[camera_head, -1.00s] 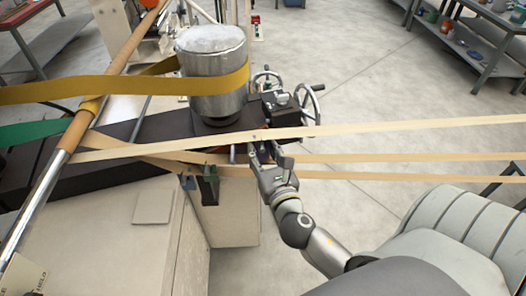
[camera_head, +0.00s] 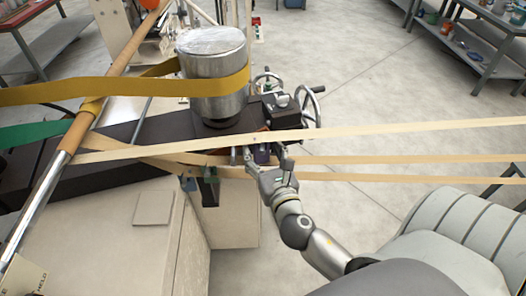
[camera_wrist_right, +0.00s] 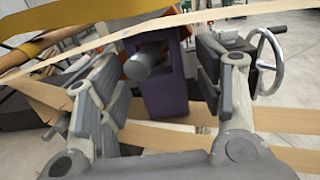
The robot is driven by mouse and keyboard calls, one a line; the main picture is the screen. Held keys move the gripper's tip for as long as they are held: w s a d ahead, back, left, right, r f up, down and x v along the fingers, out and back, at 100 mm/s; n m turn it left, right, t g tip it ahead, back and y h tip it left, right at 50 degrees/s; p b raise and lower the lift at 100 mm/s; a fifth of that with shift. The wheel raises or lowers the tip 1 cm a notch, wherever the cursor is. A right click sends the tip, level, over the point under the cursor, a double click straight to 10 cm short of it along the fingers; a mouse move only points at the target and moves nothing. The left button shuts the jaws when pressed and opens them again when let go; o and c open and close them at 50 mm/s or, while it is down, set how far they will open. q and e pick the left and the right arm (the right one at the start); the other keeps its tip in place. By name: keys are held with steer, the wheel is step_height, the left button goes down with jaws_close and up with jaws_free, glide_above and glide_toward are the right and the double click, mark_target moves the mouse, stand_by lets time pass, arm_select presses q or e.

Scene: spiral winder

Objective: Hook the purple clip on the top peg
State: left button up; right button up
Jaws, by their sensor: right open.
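The purple clip (camera_wrist_right: 168,98) stands upright between the parted fingers of my right gripper (camera_wrist_right: 155,75) in the right wrist view, with space on both sides. A round metal peg end (camera_wrist_right: 148,62) shows at the clip's upper part. I cannot tell exactly how the clip sits on the peg. In the head view, the clip (camera_head: 262,154) is a small dark purple patch between the open fingertips of my right gripper (camera_head: 266,160), just below the upper pale strip. My left gripper is not in view.
Pale strips (camera_head: 400,131) run across the work area above and below my right gripper. A large metal cylinder (camera_head: 213,75) stands behind left, with a yellow band around it. Handwheels (camera_head: 305,100) are just beyond the gripper. Open floor lies to the right.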

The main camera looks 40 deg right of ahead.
steer(key=shift+s, duration=0.1)
steer(key=v, duration=1.1)
steer(key=shift+s+a, duration=0.25)
steer(key=shift+s, duration=0.1)
steer(key=s+a+f+m+g+y+b, duration=0.1)
steer(key=s+f+m+g, duration=0.2)
steer(key=f, duration=1)
steer(key=s+a+f+m+g+y+b, duration=0.1)
steer(key=f+m+g, duration=0.35)
steer(key=f, duration=0.85)
steer(key=s+f+m+g+y+b, duration=0.1)
steer(key=s+f+m+g, duration=0.3)
steer(key=f, duration=1)
steer(key=s+f+m+g+y+b, duration=0.1)
steer(key=s+f+m+g, duration=0.4)
steer(key=s+f+m, duration=1.4)
steer(key=shift+a+f+y+b, duration=0.25)
steer(key=shift+f+y+b, duration=0.2)
steer(key=shift+f, duration=0.75)
steer(key=shift+s, duration=0.15)
